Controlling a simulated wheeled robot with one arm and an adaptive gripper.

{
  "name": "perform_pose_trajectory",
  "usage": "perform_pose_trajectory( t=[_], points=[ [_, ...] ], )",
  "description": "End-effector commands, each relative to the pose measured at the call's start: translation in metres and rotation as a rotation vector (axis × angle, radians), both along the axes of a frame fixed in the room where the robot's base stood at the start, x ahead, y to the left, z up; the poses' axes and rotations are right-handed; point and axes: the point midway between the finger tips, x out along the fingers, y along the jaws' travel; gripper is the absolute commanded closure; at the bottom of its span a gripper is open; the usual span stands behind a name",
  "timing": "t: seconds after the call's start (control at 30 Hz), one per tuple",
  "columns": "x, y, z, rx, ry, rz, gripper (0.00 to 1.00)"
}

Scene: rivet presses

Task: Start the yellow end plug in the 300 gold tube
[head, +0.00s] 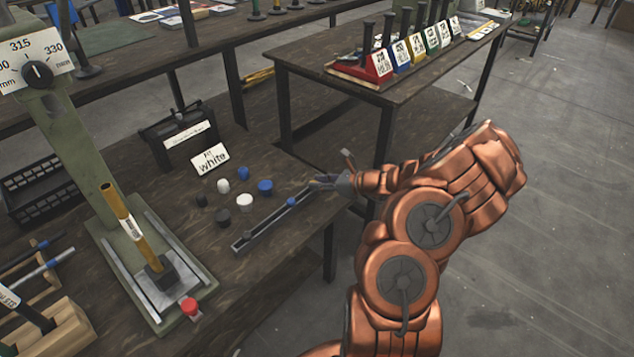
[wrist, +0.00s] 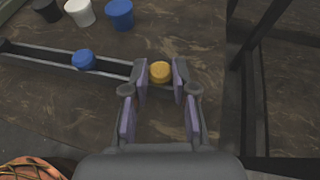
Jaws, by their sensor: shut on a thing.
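The yellow end plug (wrist: 160,72) is between my gripper's (wrist: 160,82) fingertips in the wrist view, at the right end of a dark rail. My gripper is shut on it. In the head view my gripper (head: 326,182) is at the rail's far right end, and I cannot make out the plug there. The gold tube (head: 121,211) stands slightly tilted in a dark holder on the green press at the left, well apart from my gripper. A white label is on the tube, too small to read.
The rail (head: 262,228) also holds a blue plug (wrist: 83,59). Loose black, white and blue plugs lie beside it, near a "white" sign (head: 210,158). The press has a red button (head: 189,306) and a dial (head: 37,74). A second table (head: 350,95) stands behind.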

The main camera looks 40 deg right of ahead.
Motion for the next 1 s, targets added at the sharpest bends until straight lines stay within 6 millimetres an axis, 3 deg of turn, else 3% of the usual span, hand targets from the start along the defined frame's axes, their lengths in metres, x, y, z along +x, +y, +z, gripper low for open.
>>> perform_pose_trajectory(
  t=[0.6,1.0],
  points=[
    [0.008,-0.053,0.001,-0.002,0.002,0.004,1.00],
    [0.010,-0.062,0.000,-0.002,0.001,0.007,1.00]
  ],
)
